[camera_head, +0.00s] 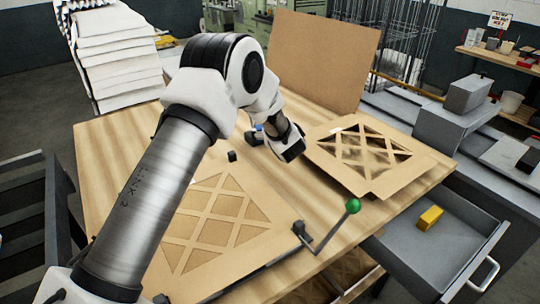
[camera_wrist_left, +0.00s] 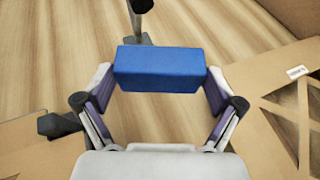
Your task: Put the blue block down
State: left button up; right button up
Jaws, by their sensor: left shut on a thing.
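The blue block (camera_wrist_left: 160,69) is held lengthwise between the two fingers of my left gripper (camera_wrist_left: 158,90) in the left wrist view. It hangs over the wooden table, and I cannot tell its exact height above the top. In the head view my left gripper (camera_head: 268,136) is over the far middle of the table (camera_head: 125,150), and only a small bit of blue (camera_head: 258,127) shows beside it. My right gripper is in neither view.
A cardboard lattice frame (camera_head: 335,157) lies to the right of my left gripper, and another (camera_head: 222,185) lies nearer. A lever with a green knob (camera_head: 352,205) stands at the front edge. A yellow block (camera_head: 429,218) lies in the open drawer (camera_head: 405,245). A tall cardboard panel (camera_head: 322,60) stands behind.

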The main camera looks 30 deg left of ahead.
aim_at(272, 160)
pick_arm(q)
notch_tip(272, 160, down, 7)
jog(key=shift+w+f+b, duration=0.15)
jog(key=shift+b, duration=0.95)
jog(key=shift+f, duration=0.1)
jog(key=o, duration=0.9)
jog(key=shift+c, duration=0.2)
